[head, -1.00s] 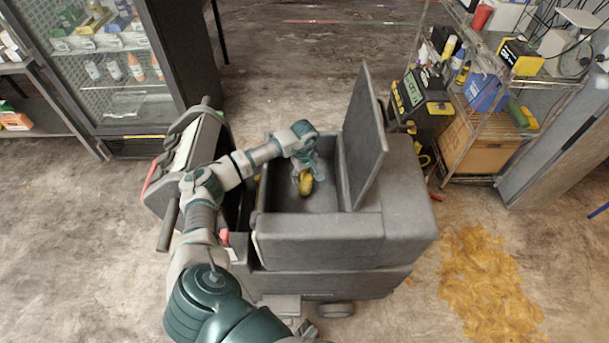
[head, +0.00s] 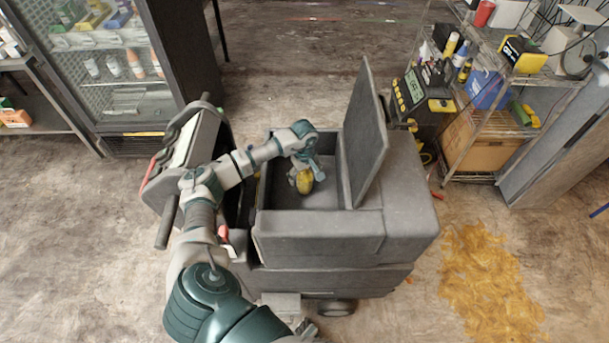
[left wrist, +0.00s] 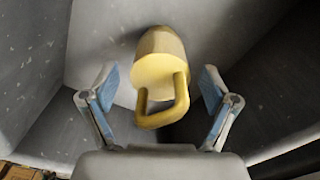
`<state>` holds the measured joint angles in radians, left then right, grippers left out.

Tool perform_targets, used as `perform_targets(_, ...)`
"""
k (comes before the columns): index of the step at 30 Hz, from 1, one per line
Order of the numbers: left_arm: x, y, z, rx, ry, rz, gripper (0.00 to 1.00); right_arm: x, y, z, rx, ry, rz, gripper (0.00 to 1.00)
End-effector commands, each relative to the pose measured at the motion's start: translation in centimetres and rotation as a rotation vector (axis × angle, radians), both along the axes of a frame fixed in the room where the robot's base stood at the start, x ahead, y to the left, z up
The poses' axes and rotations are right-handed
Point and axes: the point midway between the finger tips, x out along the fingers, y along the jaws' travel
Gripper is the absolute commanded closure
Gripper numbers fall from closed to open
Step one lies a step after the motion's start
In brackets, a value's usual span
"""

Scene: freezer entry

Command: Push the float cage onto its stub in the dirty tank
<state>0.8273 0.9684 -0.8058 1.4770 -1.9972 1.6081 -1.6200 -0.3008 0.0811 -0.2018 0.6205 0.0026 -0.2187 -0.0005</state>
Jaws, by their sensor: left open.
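The yellow float cage (head: 305,181) is inside the open grey dirty tank (head: 340,229) of the floor machine. In the left wrist view the float cage (left wrist: 160,65) has a rounded body with a loop handle towards me. My left gripper (head: 303,170) reaches down into the tank over the float cage. In the left wrist view the left gripper's two fingers (left wrist: 160,85) are spread on either side of the cage, with gaps to both. The stub is not visible; I cannot tell whether the cage sits on it. My right gripper does not show.
The tank's raised lid (head: 366,135) stands upright at the right of the opening. The machine's control handle (head: 185,150) is on the left. A wire shelf (head: 480,130) with tools stands at the right, a glass-door cabinet (head: 112,70) at upper left. A yellow spill (head: 488,285) lies on the floor.

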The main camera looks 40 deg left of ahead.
Motion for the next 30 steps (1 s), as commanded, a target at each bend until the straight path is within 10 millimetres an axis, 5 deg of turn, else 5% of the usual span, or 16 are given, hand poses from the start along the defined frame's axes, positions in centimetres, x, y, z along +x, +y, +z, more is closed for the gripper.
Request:
perform_targets(7, 0.1, 0.0, 1.7, 0.001, -0.004, 0.000, 0.14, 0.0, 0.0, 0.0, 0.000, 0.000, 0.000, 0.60)
perform_targets(21, 0.0, 0.0, 10.9, 0.000, -0.001, 0.000, 0.14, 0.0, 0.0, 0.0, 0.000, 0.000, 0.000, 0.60)
perform_targets(30, -0.1, 0.0, 11.9, -0.001, 0.001, 0.000, 0.14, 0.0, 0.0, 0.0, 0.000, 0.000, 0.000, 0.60)
